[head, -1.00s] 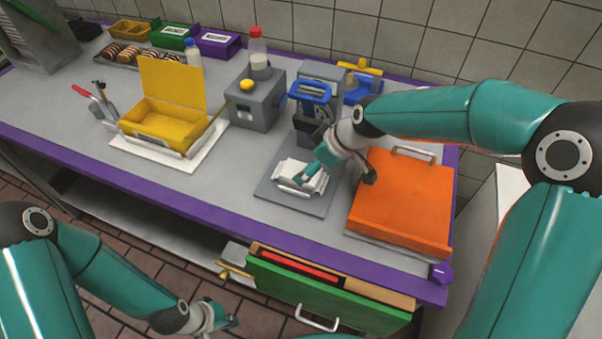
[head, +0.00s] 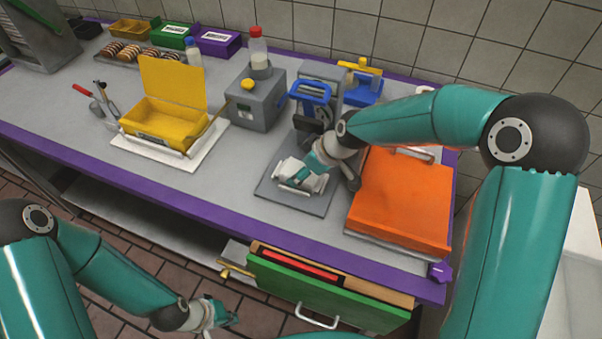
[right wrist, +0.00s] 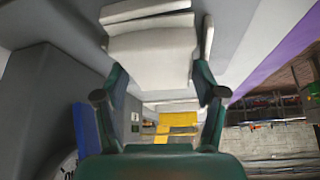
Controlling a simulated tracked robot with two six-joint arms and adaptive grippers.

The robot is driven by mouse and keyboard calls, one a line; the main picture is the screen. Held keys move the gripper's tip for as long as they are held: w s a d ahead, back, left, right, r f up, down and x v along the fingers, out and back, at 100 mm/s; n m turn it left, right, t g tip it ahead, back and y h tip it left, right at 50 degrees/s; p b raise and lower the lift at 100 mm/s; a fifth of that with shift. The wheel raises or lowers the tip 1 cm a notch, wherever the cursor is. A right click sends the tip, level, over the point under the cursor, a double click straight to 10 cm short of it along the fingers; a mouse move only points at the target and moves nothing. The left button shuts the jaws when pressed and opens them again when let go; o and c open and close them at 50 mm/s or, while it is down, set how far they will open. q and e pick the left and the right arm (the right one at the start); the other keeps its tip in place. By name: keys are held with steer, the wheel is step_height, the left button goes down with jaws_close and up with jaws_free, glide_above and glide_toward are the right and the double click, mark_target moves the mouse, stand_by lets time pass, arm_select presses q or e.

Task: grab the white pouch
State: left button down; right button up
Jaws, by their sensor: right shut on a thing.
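The white pouch (head: 289,170) lies at the grey plate (head: 318,207) in front of the blue-handled press, in the head view. My right gripper (head: 306,168) is over it and partly hides it. In the right wrist view the pouch (right wrist: 150,52) is a pale block between the two green fingers of my right gripper (right wrist: 160,85), which is shut on it. I cannot tell whether the pouch is clear of the plate. My left gripper (head: 222,315) is low, in front of the counter and away from the pouch; its finger opening is unclear.
The blue-handled press (head: 312,100) stands close behind the right gripper. An orange box (head: 402,205) is just right. A grey dispenser (head: 256,105) and an open yellow case (head: 165,122) are left. A green-fronted drawer (head: 325,297) stands open below.

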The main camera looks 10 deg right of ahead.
steer(key=shift+c, duration=0.6)
steer(key=shift+r, duration=0.15)
